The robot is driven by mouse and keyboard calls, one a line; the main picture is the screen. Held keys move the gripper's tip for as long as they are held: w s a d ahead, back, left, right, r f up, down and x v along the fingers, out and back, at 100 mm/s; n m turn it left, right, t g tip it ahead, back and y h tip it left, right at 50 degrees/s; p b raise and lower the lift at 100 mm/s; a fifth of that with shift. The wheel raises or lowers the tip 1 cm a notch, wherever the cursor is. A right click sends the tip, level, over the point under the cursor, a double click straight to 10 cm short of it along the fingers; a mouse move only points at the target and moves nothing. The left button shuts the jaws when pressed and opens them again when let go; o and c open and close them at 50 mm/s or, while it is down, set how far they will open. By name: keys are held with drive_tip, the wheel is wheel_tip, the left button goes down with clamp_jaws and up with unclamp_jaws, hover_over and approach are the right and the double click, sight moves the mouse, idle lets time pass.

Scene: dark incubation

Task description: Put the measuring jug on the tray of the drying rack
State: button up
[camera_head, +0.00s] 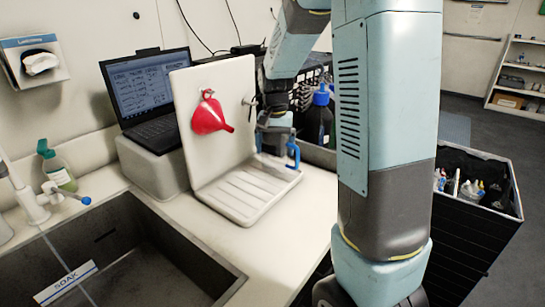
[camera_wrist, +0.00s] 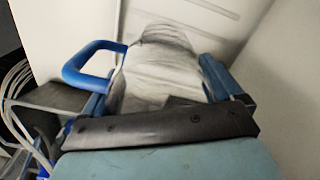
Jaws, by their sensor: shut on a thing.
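The measuring jug is a clear vessel with a blue handle (camera_head: 293,155), at the right end of the drying rack tray. In the wrist view the jug (camera_wrist: 158,70) sits between my fingers, its blue handle to the left. My gripper (camera_head: 275,135) is shut on the jug. The drying rack (camera_head: 220,75) has a pale upright back panel and a ribbed tray (camera_head: 237,197) at its foot. The jug is over or on the tray's right rear part; I cannot tell whether its base touches.
A red funnel (camera_head: 210,115) hangs on the rack panel. A laptop (camera_head: 150,95) stands behind left, a green bottle (camera_head: 58,168) by the sink (camera_head: 110,260). A blue-capped bottle (camera_head: 320,115) is behind right. The front left of the tray is clear.

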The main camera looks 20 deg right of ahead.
drive_tip(key=shift+w+a+f, duration=0.1)
drive_tip(key=shift+w+f, duration=0.2)
drive_tip(key=shift+f, duration=1.5)
drive_tip(key=o, duration=0.8)
drive_tip(key=shift+f, duration=0.1)
wheel_tip(320, 180, up, 11)
drive_tip(key=n+t, duration=0.3)
approach(274, 155)
drive_tip(key=s+d+r, duration=0.1)
drive_tip(key=s+r, duration=0.5)
drive_tip(key=s+n+t, duration=0.1)
drive_tip(key=s, duration=0.3)
drive_tip(key=s+a+n, duration=0.1)
drive_tip(key=s, duration=0.3)
drive_tip(key=s+t, duration=0.1)
drive_tip(key=s, duration=0.4)
drive_tip(key=shift+a+f+n+t, duration=0.15)
drive_tip(key=shift+n+t, duration=0.15)
drive_tip(key=shift+n, duration=0.1)
